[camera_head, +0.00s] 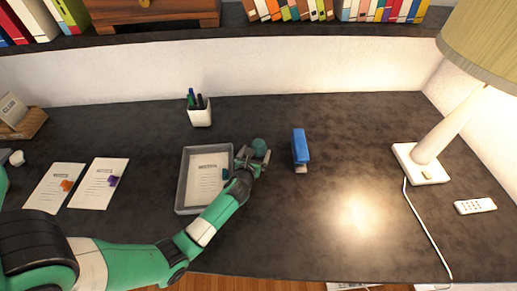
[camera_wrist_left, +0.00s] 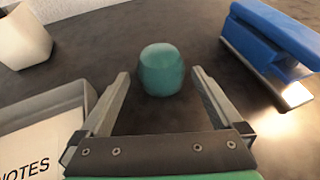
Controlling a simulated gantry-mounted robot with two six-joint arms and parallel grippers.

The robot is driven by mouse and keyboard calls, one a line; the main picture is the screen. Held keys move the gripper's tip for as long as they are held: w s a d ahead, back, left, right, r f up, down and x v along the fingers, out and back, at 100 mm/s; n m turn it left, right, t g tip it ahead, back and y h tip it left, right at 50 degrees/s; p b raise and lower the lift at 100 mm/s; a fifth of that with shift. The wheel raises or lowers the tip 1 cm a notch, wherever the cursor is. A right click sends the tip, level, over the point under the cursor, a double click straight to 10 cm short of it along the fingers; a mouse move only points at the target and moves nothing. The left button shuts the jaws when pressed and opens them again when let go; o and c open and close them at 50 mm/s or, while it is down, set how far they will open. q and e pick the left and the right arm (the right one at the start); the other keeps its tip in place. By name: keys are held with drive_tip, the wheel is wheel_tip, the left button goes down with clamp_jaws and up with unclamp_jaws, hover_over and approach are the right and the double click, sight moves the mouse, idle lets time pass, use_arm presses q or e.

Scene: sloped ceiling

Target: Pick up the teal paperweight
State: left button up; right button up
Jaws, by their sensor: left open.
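The teal paperweight (camera_head: 259,145) is a small rounded block on the dark desk, right of the grey tray. In the left wrist view the paperweight (camera_wrist_left: 161,70) stands upright just beyond the fingertips, roughly midway between them. My left gripper (camera_head: 252,160) is open and empty, pointing at the paperweight; its two fingers also show in the left wrist view (camera_wrist_left: 160,78). My right gripper is not in view.
A grey tray (camera_head: 182,179) with a notes sheet lies close to the left of the gripper. A blue stapler (camera_head: 300,147) stands to the right. A white pen cup (camera_head: 200,116) is behind. A lamp (camera_head: 420,163) and remote (camera_head: 475,206) are far right. The front right desk is clear.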

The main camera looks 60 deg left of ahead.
sight(258, 142)
use_arm(q)
drive_tip(key=b+x, duration=0.1)
drive_tip(key=x, duration=0.3)
drive_tip(key=shift+w+a+b, duration=0.2)
drive_tip(key=shift+w+b, duration=0.05)
drive_tip(key=shift+b, duration=0.05)
drive_tip(key=shift+c, duration=0.2)
drive_tip(key=shift+r, duration=0.15)
clamp_jaws()
drive_tip(key=r+p, duration=0.2)
drive_tip(key=r, duration=0.1)
drive_tip(key=r+p, duration=0.1)
drive_tip(key=shift+s+d+r, duration=0.2)
drive_tip(key=shift+s+r, duration=0.1)
drive_tip(key=shift+r, duration=0.1)
drive_tip(key=s+d+r+p, duration=0.5)
drive_tip(key=s+d+r, duration=0.2)
drive_tip(key=s, duration=0.4)
drive_tip(key=shift+s+r, duration=0.25)
drive_tip(key=shift+r, duration=0.3)
